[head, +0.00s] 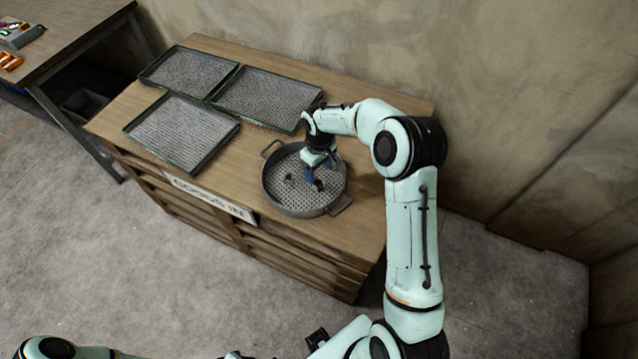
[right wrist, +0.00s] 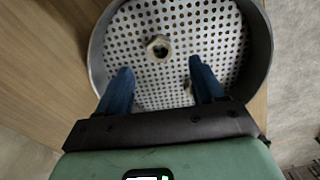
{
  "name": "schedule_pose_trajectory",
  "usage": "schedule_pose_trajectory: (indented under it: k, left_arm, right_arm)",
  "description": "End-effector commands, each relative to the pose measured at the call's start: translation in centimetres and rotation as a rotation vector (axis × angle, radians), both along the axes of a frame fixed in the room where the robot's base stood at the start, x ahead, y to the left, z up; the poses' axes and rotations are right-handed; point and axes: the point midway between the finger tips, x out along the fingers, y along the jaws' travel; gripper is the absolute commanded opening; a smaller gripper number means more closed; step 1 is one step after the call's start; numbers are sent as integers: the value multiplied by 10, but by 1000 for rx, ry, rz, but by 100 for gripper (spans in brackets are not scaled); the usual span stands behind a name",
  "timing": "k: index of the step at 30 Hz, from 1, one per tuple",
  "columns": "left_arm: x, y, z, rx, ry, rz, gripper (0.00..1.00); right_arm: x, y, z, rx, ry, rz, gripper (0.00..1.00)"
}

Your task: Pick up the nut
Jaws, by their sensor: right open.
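A metal nut (right wrist: 159,47) lies on the perforated floor of a round grey pan (right wrist: 262,50), ahead of my fingertips in the right wrist view. A second small piece (right wrist: 188,88) is partly hidden by the right-hand finger. In the head view, small pieces (head: 289,178) show inside the pan (head: 300,211), too small to identify surely. My right gripper (head: 313,177) points down over the pan. Its two blue fingers (right wrist: 163,80) are open and apart, with the nut beyond them and not gripped. My left gripper is not in view.
The pan, with side handles, stands on a wooden cabinet top (head: 255,165) with a "GOODS IN" sign (head: 208,197). Several green-rimmed mesh trays (head: 181,132) lie to the left and behind. A wall (head: 480,90) rises behind. Another table (head: 65,35) stands at upper left.

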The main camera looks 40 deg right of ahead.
Motion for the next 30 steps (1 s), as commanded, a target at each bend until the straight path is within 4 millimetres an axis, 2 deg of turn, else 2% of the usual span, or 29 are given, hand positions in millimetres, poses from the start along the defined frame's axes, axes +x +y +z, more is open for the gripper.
schedule_pose_trajectory:
  k: [5,15,23,24,26,27,29,30]
  left_arm:
    - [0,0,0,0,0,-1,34]
    - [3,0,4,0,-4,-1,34]
    - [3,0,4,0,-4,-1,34]
    - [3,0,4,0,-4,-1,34]
    - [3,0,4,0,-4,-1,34]
    - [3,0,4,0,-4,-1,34]
    - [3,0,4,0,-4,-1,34]
    - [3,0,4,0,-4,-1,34]
  right_arm:
    - [0,0,-12,1,0,0,68]
    - [-2,1,-57,1,1,1,68]
    - [-2,1,-60,0,-1,0,68]
    - [-2,1,-60,0,-1,0,62]
    - [-2,1,-60,0,-1,0,42]
    - [-2,1,-60,0,-1,0,29]
    - [-2,1,-60,0,-1,0,10]
    - [-2,1,-60,0,-1,0,5]
